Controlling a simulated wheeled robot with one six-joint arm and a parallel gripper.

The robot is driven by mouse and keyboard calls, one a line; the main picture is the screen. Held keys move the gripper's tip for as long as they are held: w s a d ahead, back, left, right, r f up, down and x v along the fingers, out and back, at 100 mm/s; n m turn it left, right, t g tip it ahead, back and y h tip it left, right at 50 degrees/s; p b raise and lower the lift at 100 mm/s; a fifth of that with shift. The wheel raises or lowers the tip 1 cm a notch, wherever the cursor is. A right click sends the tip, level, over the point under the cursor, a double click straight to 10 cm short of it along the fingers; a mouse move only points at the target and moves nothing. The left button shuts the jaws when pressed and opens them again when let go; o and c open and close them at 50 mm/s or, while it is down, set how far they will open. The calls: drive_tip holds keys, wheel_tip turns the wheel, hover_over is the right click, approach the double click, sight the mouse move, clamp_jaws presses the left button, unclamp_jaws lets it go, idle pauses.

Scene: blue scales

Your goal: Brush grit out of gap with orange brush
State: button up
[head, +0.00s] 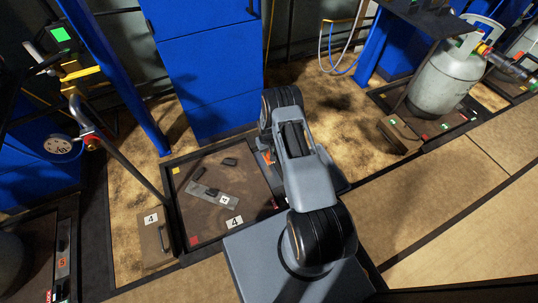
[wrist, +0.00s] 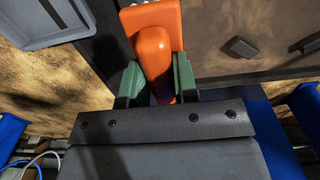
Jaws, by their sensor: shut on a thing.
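The orange brush (wrist: 154,48) fills the top middle of the wrist view, with a rounded handle and a wider block at its far end. The green fingers of my gripper (wrist: 154,82) are shut on its handle. In the head view only a small orange patch of the brush (head: 267,157) shows beside my arm, which hides the gripper. The brown scale plate (head: 236,196) sits in a dark frame (head: 168,199). The gap along its right side is mostly behind my arm. I cannot make out grit there.
Several small dark pieces and a grey strip (head: 212,193) marked 4 lie on the plate. A small box (head: 154,240) marked 4 stands left of it. A blue cabinet (head: 210,75) is behind. A grey gas cylinder (head: 437,82) stands on the scale at right.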

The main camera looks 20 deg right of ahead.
drive_tip(key=shift+s+d+f, duration=0.1)
drive_tip(key=shift+d+f, duration=0.1)
drive_tip(key=shift+f, duration=0.45)
drive_tip(key=shift+s+d+f, duration=0.1)
drive_tip(key=shift+d+f, duration=0.05)
drive_tip(key=shift+f, duration=0.45)
wheel_tip(320, 180, down, 7)
drive_tip(key=b, duration=0.4)
drive_tip(key=shift+b, duration=0.3)
drive_tip(key=shift+r, duration=0.1)
